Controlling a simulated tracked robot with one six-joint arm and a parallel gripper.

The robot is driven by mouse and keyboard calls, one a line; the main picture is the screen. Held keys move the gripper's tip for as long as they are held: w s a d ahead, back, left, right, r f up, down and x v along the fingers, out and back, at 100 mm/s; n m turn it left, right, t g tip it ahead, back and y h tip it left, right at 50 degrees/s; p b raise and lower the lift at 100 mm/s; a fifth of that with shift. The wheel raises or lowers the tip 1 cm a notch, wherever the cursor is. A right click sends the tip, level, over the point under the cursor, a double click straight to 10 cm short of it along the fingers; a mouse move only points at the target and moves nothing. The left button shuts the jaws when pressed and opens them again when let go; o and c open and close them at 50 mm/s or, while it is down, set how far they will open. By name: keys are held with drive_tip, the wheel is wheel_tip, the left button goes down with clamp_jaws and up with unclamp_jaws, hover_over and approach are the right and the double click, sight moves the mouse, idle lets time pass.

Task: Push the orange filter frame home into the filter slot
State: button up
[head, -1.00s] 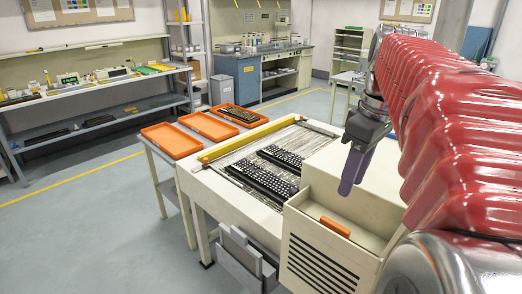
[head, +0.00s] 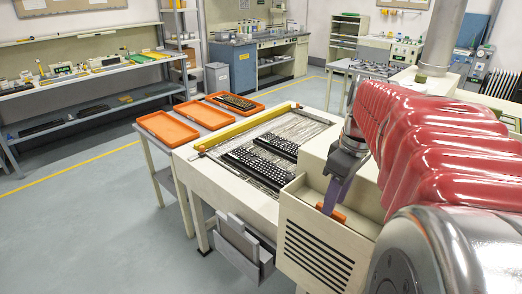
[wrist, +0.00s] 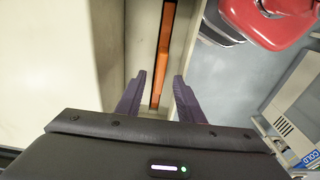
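The orange filter frame (head: 339,215) stands in the open-topped cream housing (head: 318,255) with the louvred front. In the wrist view the frame (wrist: 166,40) is a long narrow orange strip in a channel between cream walls. My gripper (head: 327,209) points down at the frame in the head view. In the wrist view my gripper (wrist: 159,76) is open, one purple finger on each side of the strip, with gaps showing. I cannot tell how deep the frame sits; the slot itself is mostly hidden.
Orange trays (head: 173,133) stand on a side table further left. In the wrist view, floor shows right of the housing.

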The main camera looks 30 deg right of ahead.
drive_tip(key=shift+w+a+f, duration=0.1)
drive_tip(key=shift+w+f, duration=0.05)
drive_tip(key=shift+f, duration=1.45)
drive_tip(key=shift+c, duration=0.4)
clamp_jaws()
drive_tip(key=shift+o, duration=0.3)
unclamp_jaws()
drive_tip(key=shift+r, duration=3)
